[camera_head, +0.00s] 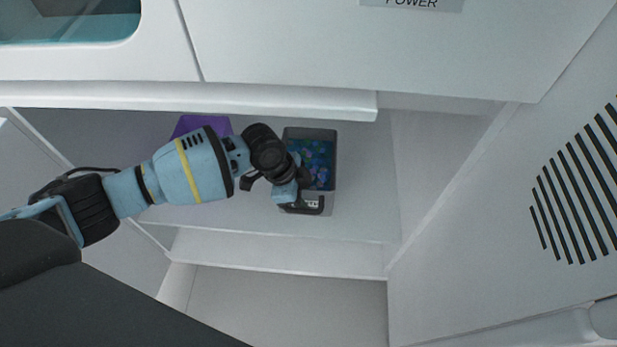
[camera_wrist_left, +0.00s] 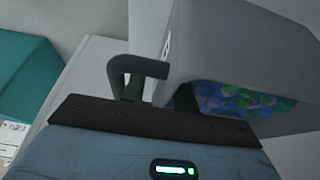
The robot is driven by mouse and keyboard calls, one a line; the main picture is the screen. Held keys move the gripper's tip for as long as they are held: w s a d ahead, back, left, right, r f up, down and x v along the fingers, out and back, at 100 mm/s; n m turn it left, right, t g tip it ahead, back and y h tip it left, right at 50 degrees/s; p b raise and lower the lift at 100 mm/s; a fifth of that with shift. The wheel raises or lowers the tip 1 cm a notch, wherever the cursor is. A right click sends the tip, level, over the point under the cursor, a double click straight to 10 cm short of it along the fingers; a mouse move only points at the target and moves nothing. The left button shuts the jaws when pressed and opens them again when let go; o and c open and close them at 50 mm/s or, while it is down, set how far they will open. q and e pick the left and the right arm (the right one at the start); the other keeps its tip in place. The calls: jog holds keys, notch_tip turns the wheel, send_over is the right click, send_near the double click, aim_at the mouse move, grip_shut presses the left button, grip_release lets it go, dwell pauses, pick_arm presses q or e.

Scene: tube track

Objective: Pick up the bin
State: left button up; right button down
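The bin is a dark grey open box (camera_head: 327,147) with blue, green and purple pieces inside. It stands on the white shelf, and a black handle (camera_head: 318,211) is on its front. My left gripper (camera_head: 299,199) is at the bin's front left, close to the handle and partly over the bin's near edge. In the left wrist view the grey bin wall (camera_wrist_left: 230,45) fills the upper right, with the coloured pieces under it. A dark hooked shape (camera_wrist_left: 138,65) stands beside the bin. Whether the fingers are shut on the handle is unclear. My right gripper is not in view.
A purple bin (camera_head: 203,123) stands on the shelf (camera_head: 365,190) to the left, partly behind my left arm. A shelf edge (camera_head: 300,101) hangs above. The cabinet wall (camera_head: 455,190) is at the right, with free shelf between.

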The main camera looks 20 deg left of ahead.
pick_arm(q)
jog(key=shift+w+d+f, duration=0.1)
jog(key=shift+d+f, duration=0.05)
jog(key=shift+f, duration=0.2)
jog(key=shift+r, duration=0.1)
grip_shut()
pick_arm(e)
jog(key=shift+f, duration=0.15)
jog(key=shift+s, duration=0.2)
pick_arm(q)
jog(key=shift+r, duration=0.1)
